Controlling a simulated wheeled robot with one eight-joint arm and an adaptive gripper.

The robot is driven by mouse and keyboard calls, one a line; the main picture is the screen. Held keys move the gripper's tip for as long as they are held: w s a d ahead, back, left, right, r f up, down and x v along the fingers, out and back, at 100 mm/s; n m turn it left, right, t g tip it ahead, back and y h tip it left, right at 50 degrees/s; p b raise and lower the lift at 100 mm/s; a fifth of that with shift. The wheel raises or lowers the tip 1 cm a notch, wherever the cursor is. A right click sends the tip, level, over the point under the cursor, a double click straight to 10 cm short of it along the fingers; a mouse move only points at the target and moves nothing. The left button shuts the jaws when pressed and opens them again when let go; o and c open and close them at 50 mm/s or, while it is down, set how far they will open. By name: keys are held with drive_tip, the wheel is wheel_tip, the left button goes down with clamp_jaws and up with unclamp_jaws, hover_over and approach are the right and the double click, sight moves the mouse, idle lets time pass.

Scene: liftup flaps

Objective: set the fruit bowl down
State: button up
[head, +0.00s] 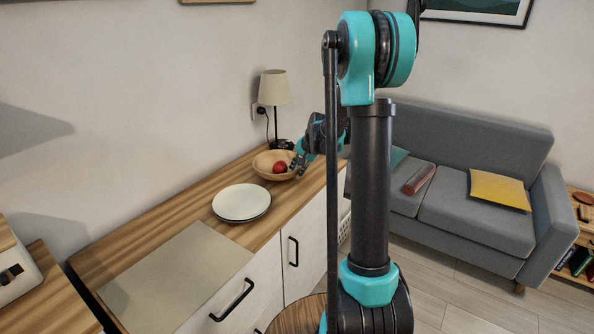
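The fruit bowl (262,164) is a shallow wooden bowl at the far end of the wooden counter (170,217), in front of the lamp. A red fruit (280,167) lies in it. My gripper (297,170) is at the bowl's right rim, with its dark fingers pointing down there. The fingers are too small to tell whether they grip the rim. The bowl looks level and on or just above the counter; I cannot tell which.
A white plate (241,203) lies on the counter nearer than the bowl. A beige lamp (273,90) stands behind the bowl. A flat grey-beige panel (175,280) covers the near counter. A grey sofa (480,150) stands at right.

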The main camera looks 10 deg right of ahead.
drive_tip(key=shift+o, duration=1.3)
drive_tip(key=shift+r, duration=0.1)
drive_tip(key=v, duration=1.2)
drive_tip(key=s+f+n+h, duration=0.1)
drive_tip(key=s+f, duration=0.3)
drive_tip(key=s, duration=0.6)
drive_tip(key=s+a+f+n+h, duration=0.1)
drive_tip(key=s+f+n, duration=0.3)
drive_tip(key=s, duration=0.6)
drive_tip(key=s+f+n, duration=0.3)
drive_tip(key=s+f, duration=0.2)
drive_tip(key=s, duration=0.6)
drive_tip(key=shift+a+f+h, duration=0.3)
drive_tip(key=shift+f+h, duration=0.05)
drive_tip(key=shift+h, duration=0.05)
